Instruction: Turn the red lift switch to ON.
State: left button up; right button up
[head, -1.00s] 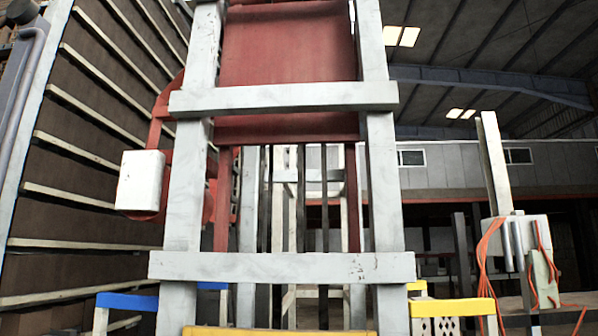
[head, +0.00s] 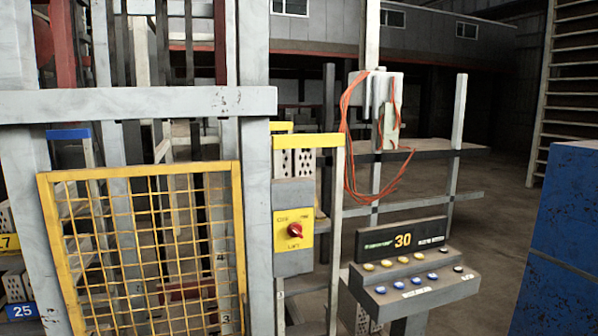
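The red lift switch (head: 294,230) is a round red knob on a yellow plate (head: 300,246). The plate is on a grey box fixed to a post, right of the yellow mesh gate. Small lettering surrounds the knob, and a word below it looks like "LIFT". The knob's exact setting is too small to tell. Neither of my grippers shows in the head view.
A yellow mesh gate (head: 239,200) stands left of the switch. A control console (head: 415,282) with several buttons and a "30" display stands to the right. Orange cables (head: 349,150) hang behind it. A blue block (head: 570,220) is at the far right, with open floor between.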

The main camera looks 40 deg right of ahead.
aim_at(294, 230)
jog(key=k+z, duration=0.2)
jog(key=z, duration=1.1)
